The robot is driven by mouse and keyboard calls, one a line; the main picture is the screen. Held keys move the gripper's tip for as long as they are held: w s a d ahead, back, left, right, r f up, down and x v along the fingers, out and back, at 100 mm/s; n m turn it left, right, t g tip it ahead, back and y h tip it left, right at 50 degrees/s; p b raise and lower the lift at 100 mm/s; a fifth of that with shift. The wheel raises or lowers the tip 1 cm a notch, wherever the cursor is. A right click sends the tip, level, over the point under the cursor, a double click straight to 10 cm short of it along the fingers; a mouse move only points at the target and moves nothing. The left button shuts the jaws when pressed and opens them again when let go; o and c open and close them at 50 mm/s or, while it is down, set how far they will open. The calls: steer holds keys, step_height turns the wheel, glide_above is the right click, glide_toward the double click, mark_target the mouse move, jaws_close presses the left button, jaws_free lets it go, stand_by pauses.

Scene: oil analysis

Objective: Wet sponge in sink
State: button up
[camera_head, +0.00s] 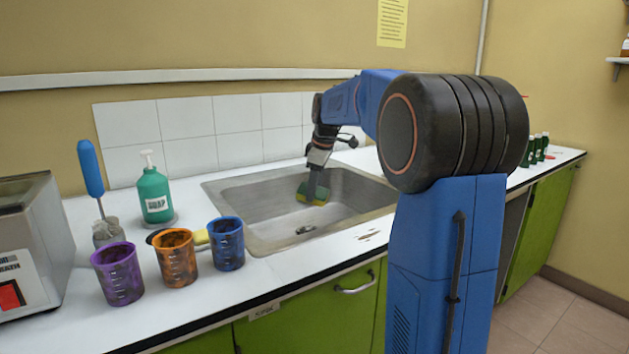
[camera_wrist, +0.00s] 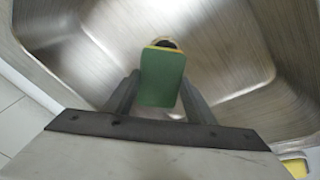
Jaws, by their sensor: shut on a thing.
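The sponge (camera_head: 312,196) is green and yellow and sits between the fingers of my gripper (camera_head: 316,190), inside the bounds of the sink. In the wrist view, the sponge's green face (camera_wrist: 161,78) fills the space between the fingers of my gripper (camera_wrist: 158,95), which is shut on it. The steel sink (camera_head: 262,205) lies around and below the sponge, and its walls show in the wrist view (camera_wrist: 240,45). A drain (camera_head: 305,229) shows in the basin. I cannot tell whether the sponge touches the basin or is wet. No running water shows.
Purple (camera_head: 118,274), orange (camera_head: 175,258) and blue (camera_head: 227,244) stained beakers stand left of the sink. A green soap bottle (camera_head: 154,190) and a blue-handled brush (camera_head: 91,170) stand behind them. A grey machine (camera_head: 32,240) is at far left. Small dark bottles (camera_head: 536,148) stand at right.

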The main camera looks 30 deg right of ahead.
steer(key=shift+f, duration=5.75)
steer(key=shift+r, duration=0.1)
steer(key=shift+r, duration=9.35)
steer(key=shift+r, duration=0.1)
steer(key=shift+r, duration=1.9)
